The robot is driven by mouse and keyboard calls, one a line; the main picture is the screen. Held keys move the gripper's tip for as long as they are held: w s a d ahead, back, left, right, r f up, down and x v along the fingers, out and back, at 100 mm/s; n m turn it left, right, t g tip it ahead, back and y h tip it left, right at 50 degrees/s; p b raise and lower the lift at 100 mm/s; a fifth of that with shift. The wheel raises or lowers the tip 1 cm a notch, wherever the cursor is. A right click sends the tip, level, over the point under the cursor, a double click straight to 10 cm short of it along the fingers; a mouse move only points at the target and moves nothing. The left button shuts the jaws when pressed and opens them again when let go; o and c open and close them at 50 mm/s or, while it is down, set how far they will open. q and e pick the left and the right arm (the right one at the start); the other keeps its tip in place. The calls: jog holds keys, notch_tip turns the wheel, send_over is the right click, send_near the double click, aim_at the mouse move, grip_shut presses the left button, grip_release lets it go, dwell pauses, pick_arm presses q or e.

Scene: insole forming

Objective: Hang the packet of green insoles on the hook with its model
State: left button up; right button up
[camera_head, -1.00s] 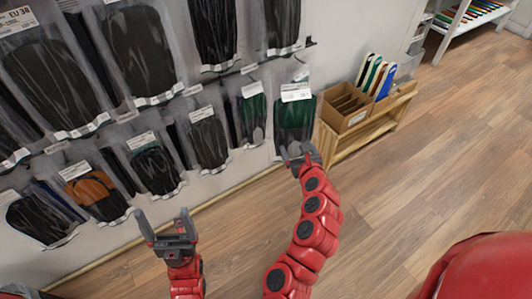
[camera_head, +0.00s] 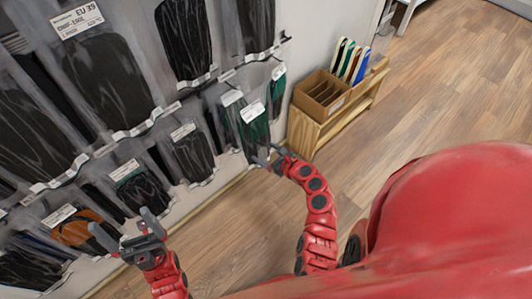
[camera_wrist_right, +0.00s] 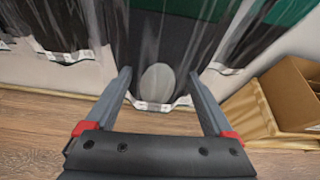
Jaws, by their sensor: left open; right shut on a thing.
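The packet of green insoles (camera_head: 254,127) has a clear wrapper and a white label, and hangs upright from nothing I can make out. My right gripper (camera_head: 268,159) is shut on its lower end. In the right wrist view the packet (camera_wrist_right: 160,50) stands between the two fingers. Other packets with green show close behind it, one to its right (camera_head: 279,88) on the rack. The hook ends near the held packet's top are too small or hidden to tell. My left gripper (camera_head: 119,226) is open and empty, in front of the lower row at the left.
Several dark insole packets (camera_head: 193,155) hang in rows on the wall rack. An orange-brown one (camera_head: 76,231) hangs at lower left. The wooden floor is clear.

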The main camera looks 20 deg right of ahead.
jog(key=w+a+f+b, duration=0.1)
jog(key=w+a, duration=0.2)
jog(key=w, duration=0.5)
jog(key=shift+f+b, duration=0.2)
jog(key=shift+b, duration=0.2)
dwell(0.6)
dwell(0.5)
jog(key=shift+f, duration=0.2)
jog(key=o, duration=1.2)
jog(key=shift+c, duration=0.2)
